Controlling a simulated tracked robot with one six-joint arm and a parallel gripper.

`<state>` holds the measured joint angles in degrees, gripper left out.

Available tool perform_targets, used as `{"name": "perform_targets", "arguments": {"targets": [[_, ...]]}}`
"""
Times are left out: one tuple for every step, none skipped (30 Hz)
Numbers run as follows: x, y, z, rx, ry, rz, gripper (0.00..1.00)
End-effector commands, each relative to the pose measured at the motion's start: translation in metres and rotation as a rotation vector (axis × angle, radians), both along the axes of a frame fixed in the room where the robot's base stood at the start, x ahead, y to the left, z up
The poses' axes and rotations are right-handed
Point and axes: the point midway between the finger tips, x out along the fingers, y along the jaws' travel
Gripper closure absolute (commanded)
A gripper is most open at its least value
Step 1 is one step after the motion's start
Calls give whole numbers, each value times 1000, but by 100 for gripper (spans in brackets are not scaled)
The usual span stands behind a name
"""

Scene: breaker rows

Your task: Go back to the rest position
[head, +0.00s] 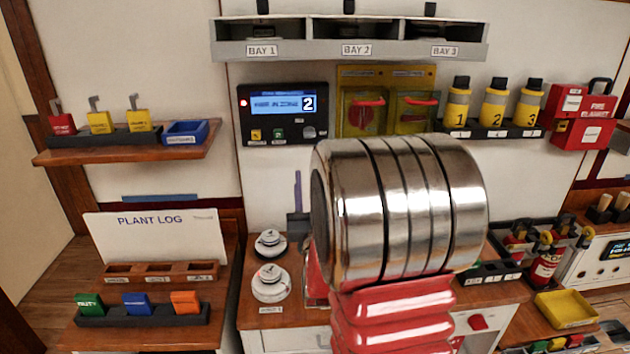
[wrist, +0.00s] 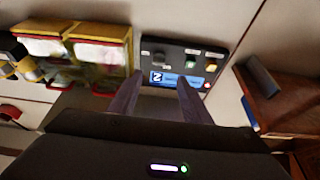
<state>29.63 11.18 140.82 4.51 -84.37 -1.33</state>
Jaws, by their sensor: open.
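My gripper (wrist: 159,80) shows in the wrist view, with two dark fingers apart and nothing between them. Beyond the fingertips is the black alarm panel (wrist: 182,62) with its blue screen; I cannot tell how far off it is. The wrist picture is turned over compared with the head view. In the head view my own steel and red arm fills the middle, and my gripper is hidden behind it. The same panel (head: 283,125) hangs on the wall there, with a red light lit and a "2" on its screen.
Yellow boxes (head: 365,115) with red handles hang right of the panel. A bay shelf (head: 350,50) is above. A wooden shelf (head: 190,150) with tags and a blue tray is at left. Yellow bottles (head: 494,105) stand right.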

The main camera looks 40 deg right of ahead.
Motion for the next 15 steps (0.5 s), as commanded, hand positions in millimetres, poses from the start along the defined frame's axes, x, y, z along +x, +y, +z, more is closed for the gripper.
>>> {"name": "perform_targets", "arguments": {"targets": [[0,-1,0,0,0,-1,56],[0,-1,0,0,0,-2,56],[-1,-1,0,0,0,-2,56],[-1,-1,0,0,0,-2,56],[0,-1,0,0,0,-2,56],[-1,-1,0,0,0,-3,56],[-1,-2,0,0,0,-3,56],[-1,-2,0,0,0,-3,56],[-1,-2,0,0,0,-3,56],[-1,-2,0,0,0,-3,56],[-1,-2,0,1,1,-3,56],[0,-1,0,2,3,-2,56],[0,-1,0,3,5,0,56],[1,0,1,6,8,2,56],[2,2,1,11,15,7,56]]}}
